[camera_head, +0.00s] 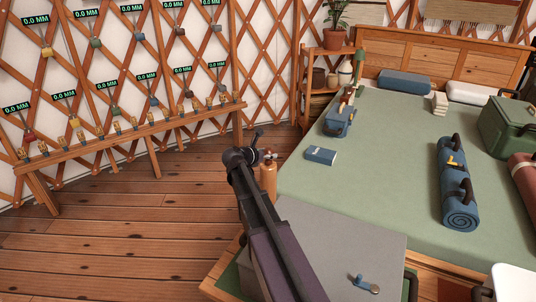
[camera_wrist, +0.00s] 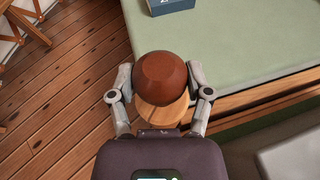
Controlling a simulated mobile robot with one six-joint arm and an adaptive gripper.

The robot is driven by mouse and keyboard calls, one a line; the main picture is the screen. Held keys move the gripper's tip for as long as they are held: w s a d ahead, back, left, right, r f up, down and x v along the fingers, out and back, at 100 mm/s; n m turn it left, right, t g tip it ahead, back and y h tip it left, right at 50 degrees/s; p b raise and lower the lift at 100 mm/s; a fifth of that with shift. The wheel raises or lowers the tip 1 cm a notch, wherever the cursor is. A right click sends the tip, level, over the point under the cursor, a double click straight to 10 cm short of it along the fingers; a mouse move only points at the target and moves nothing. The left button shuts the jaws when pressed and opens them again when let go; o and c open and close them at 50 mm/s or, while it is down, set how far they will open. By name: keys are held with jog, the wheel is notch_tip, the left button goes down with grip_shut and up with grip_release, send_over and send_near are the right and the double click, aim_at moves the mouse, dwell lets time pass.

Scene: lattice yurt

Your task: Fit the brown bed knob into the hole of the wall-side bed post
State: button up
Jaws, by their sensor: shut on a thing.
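My gripper (camera_wrist: 160,84) is shut on a dark reddish-brown round knob (camera_wrist: 160,76), with one grey finger on each side of it. A paler round wooden piece, apparently the top of the bed post (camera_wrist: 162,114), shows just below the knob in the wrist view. I cannot tell whether they touch, and any hole is hidden. In the head view the orange-brown post (camera_head: 268,179) stands at the near left corner of the green bed (camera_head: 390,165). My gripper (camera_head: 258,150) is at its top, hiding most of the knob there.
A blue box (camera_head: 320,156) lies on the bed near this corner. A blue roll (camera_head: 458,195) and a green case (camera_head: 510,128) are further right. A grey surface (camera_head: 330,240) is in front. A wooden bench (camera_head: 140,130) stands by the lattice wall; the floor between is clear.

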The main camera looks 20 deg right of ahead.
jog(key=o, duration=1.2)
jog(key=shift+c, duration=0.2)
notch_tip(320, 180, up, 11)
jog(key=p, duration=1.1)
jog(key=shift+r, duration=0.2)
jog(key=shift+a, duration=0.1)
